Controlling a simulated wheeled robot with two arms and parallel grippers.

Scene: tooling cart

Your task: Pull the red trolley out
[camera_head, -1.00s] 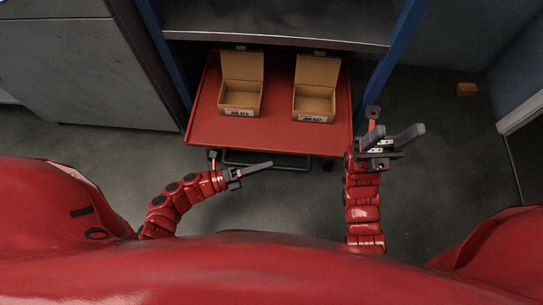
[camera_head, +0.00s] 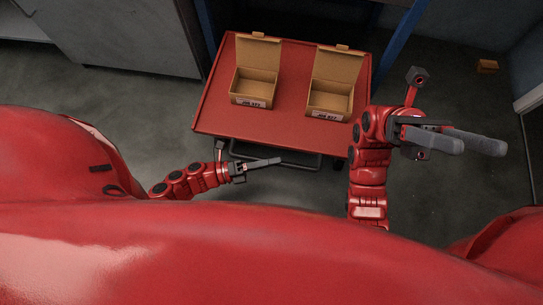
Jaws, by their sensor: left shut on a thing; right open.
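The red trolley (camera_head: 285,123) stands low in front of me, its flat red top bearing two open cardboard boxes. Its dark handle bar (camera_head: 300,154) runs along the near edge, partly hidden by my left gripper. My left gripper (camera_head: 272,162) is at the handle's left part and is shut on it; the exact contact is small in view. My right gripper (camera_head: 484,143) is open and empty, to the right of the trolley and apart from it, with its fingers pointing right.
The left box (camera_head: 254,85) and right box (camera_head: 331,98) stand on the trolley with lids up. A blue rack post (camera_head: 398,45) rises behind the trolley's right side. A grey cabinet (camera_head: 130,35) is at the left. A small box (camera_head: 487,66) lies on the floor at right.

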